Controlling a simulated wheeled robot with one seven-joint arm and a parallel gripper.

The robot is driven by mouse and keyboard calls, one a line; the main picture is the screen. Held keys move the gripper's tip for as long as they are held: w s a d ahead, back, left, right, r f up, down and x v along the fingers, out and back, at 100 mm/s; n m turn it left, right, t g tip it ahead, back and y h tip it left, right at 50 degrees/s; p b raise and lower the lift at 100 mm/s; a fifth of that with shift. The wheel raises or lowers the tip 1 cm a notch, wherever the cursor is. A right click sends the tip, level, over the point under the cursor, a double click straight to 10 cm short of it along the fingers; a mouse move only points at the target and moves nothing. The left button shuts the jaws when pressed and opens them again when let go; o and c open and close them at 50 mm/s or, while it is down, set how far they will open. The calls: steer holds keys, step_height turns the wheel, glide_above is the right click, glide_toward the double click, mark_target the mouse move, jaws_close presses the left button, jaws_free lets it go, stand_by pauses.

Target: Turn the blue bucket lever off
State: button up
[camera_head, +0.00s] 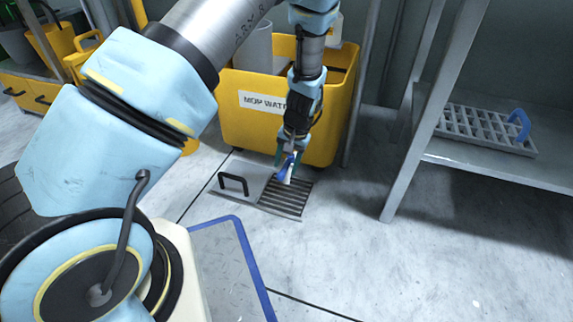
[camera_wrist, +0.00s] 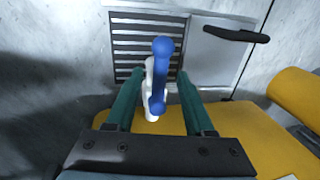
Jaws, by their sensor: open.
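The blue lever (camera_wrist: 160,75) has rounded ends and sits on a white spout (camera_wrist: 150,100) at the yellow mop water bucket (camera_head: 240,128). In the wrist view the lever runs lengthwise, pointing away toward the floor grate. My gripper (camera_wrist: 160,74) is open, its two green fingers standing either side of the lever with a visible gap on each side. In the head view my gripper (camera_head: 287,158) reaches down in front of the bucket, and the blue lever (camera_head: 286,170) shows small at its tips. The gripper partly hides the spout's joint with the bucket.
A floor grate (camera_head: 287,197) lies below the spout, beside a metal plate with a black handle (camera_head: 233,182). A grey shelf (camera_head: 480,164) at the right holds another grate (camera_head: 482,128) with a blue handle. Open floor lies at the front right.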

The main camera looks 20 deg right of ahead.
jaws_close()
stand_by(0.3)
stand_by(1.1)
